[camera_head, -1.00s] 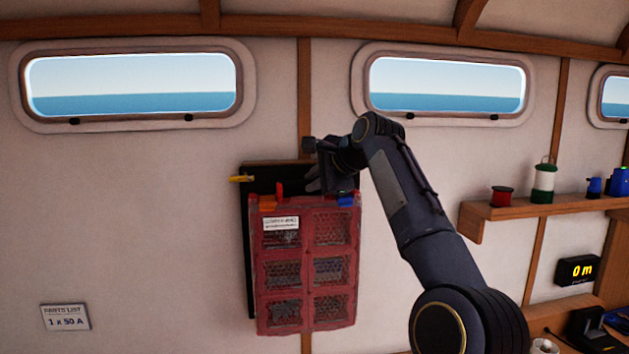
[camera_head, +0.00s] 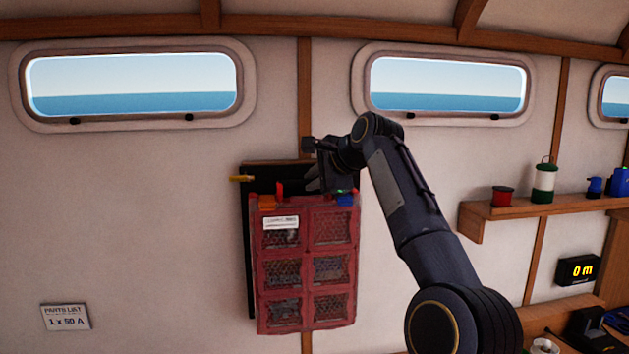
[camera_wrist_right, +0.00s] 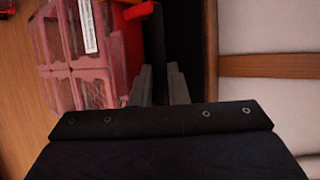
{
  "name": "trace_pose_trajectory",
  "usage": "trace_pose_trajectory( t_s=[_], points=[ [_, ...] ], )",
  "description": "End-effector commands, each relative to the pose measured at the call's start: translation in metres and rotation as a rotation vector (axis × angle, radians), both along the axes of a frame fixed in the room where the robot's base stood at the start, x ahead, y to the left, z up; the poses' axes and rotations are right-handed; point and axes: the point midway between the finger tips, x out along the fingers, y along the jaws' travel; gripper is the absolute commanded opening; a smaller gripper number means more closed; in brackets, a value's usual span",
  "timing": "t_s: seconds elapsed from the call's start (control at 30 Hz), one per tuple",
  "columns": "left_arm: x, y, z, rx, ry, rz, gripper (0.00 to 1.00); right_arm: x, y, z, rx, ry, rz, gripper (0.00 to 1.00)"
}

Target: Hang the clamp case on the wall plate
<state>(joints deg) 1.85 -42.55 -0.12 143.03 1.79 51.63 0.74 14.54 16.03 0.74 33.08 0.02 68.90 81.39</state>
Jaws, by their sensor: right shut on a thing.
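The clamp case (camera_head: 307,265) is a red, flat case with clear compartments, a white label and orange and blue latches. It hangs upright in front of the dark wall plate (camera_head: 247,225), covering most of it. My right gripper (camera_head: 314,182) is at the case's top edge, shut on it; the arm hides part of this. In the right wrist view the case (camera_wrist_right: 90,50) lies to the left of the fingers (camera_wrist_right: 158,85), and its red handle part reaches toward them. Whether the case touches the plate cannot be told. My left gripper is not in view.
A yellow pencil-like object (camera_head: 241,178) sticks out at the plate's upper left. A wooden shelf (camera_head: 540,208) with a red spool (camera_head: 502,196) and a green-white lantern (camera_head: 544,181) is on the right. A parts list card (camera_head: 65,317) is at lower left.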

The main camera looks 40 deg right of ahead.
Motion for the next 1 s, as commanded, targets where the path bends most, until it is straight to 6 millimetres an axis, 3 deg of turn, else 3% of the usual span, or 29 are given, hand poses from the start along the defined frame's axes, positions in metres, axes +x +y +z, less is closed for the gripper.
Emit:
trace_pose_trajectory(
  t_s=[1.0],
  points=[
    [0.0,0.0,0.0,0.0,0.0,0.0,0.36,0.009,-0.006,0.006,-0.001,-0.015,-0.001,0.0]
  ],
)
